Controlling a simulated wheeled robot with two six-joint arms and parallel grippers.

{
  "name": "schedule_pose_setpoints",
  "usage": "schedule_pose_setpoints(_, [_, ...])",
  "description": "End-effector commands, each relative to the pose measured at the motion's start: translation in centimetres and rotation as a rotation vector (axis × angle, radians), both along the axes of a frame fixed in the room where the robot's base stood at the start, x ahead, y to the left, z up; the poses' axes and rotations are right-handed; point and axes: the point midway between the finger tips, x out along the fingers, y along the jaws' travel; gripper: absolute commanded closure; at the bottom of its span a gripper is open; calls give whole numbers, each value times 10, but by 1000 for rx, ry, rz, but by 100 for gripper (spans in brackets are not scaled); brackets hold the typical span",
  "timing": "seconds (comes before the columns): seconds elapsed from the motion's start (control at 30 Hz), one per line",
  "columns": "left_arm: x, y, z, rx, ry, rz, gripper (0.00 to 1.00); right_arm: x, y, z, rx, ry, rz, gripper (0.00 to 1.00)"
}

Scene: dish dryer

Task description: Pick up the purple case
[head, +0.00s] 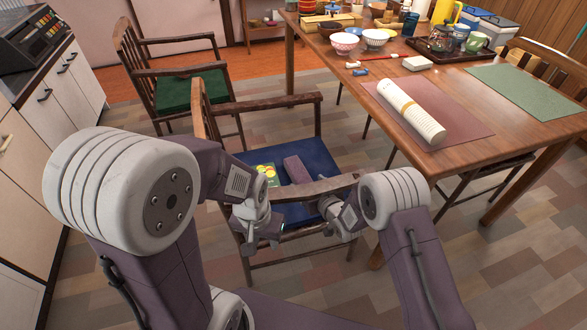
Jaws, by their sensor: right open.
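The purple case (297,169) lies on the blue seat (252,159) of the wooden chair. Beside it on the left is a green item with yellow shapes (267,171). My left gripper (262,238) is in front of the seat, lower left of the case; I cannot tell whether its jaws are apart. My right gripper (343,228) is open, lower right of the case near the chair's front right side. Neither gripper appears to touch the case. Part of the seat is hidden behind my arms.
The chair's wooden armrests (262,103) flank the seat. A wooden table (350,98) on the right holds a rolled white mat (411,110), bowls (375,39) and a tray (458,50). Another chair with a green seat (186,92) stands behind. White cabinets (72,83) line the left.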

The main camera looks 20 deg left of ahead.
Motion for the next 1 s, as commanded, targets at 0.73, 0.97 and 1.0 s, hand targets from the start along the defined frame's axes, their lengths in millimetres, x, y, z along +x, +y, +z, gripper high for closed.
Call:
schedule_pose_setpoints(0.73, [0,0,-57,0,1,0,64,65,48,-36,0,0,0,18])
schedule_pose_setpoints(0.97, [0,0,-56,0,0,0,64,68,50,-34,-2,1,-1,18])
schedule_pose_setpoints(1.0, [0,0,-56,0,0,0,64,67,50,-34,-2,1,-1,18])
